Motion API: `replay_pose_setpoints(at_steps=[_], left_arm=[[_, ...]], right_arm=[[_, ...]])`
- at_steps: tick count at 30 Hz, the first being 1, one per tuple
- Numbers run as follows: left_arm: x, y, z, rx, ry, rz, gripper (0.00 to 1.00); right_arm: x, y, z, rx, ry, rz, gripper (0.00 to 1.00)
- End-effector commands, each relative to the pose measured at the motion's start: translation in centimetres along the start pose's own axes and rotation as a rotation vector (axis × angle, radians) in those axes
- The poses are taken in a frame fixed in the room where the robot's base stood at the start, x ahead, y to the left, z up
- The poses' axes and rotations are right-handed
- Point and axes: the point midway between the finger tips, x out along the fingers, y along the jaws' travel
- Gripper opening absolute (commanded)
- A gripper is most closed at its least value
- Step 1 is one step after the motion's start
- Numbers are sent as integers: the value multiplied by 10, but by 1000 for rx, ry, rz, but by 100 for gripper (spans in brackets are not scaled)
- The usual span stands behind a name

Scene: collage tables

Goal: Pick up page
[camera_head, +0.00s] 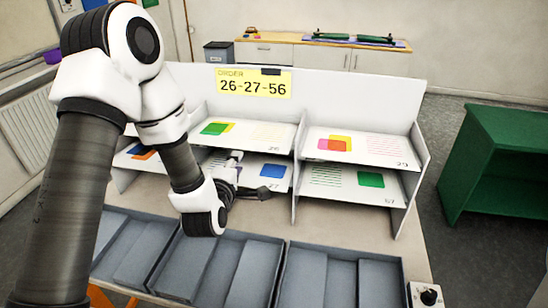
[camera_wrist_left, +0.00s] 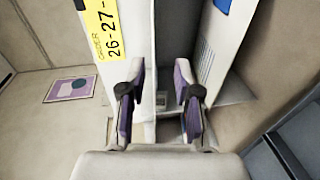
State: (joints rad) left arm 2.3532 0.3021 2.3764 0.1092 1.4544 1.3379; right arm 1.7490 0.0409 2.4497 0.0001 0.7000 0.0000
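A white page marked 27, with a blue square (camera_head: 272,171), lies on the lower middle shelf. My left gripper (camera_head: 262,192) is at the front of that shelf, close to the page's near edge. The wrist view shows its two purple-padded fingers (camera_wrist_left: 158,95) spread apart, with pale shelf and sheet edges beyond and between them. A page with printed lines and a blue patch (camera_wrist_left: 207,45) shows there almost edge-on. I cannot tell whether any page edge lies between the pads. My right gripper is not in view.
The white rack (camera_head: 350,108) has a yellow order sign (camera_head: 254,83) reading 26-27-56. Pages 26 (camera_head: 262,133) and 29 (camera_head: 385,147) lie on upper shelves. A green-patch page (camera_head: 370,180) lies lower right. Grey trays (camera_head: 232,237) stand in front. My left arm hides the rack's left part.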

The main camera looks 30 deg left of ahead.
Motion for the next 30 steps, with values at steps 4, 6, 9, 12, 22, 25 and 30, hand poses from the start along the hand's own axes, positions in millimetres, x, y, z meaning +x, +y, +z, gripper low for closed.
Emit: replay_pose_setpoints(at_steps=[4, 6, 9, 12, 22, 25, 30], left_arm=[[7, 12, -1, -21, 3, 47, 32], [15, 16, -1, -20, 3, 48, 32], [28, 17, -2, -19, 2, 45, 32], [42, 17, -4, -18, 3, 44, 32], [81, 12, -5, -16, 1, 43, 32], [81, 12, -5, -16, 1, 43, 32], [80, 12, -5, -16, 1, 43, 0]], right_arm=[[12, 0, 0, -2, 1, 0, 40], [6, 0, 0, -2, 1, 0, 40], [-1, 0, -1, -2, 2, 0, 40], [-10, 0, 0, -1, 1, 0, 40], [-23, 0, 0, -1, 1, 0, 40], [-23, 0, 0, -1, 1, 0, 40], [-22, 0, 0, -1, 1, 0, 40]])
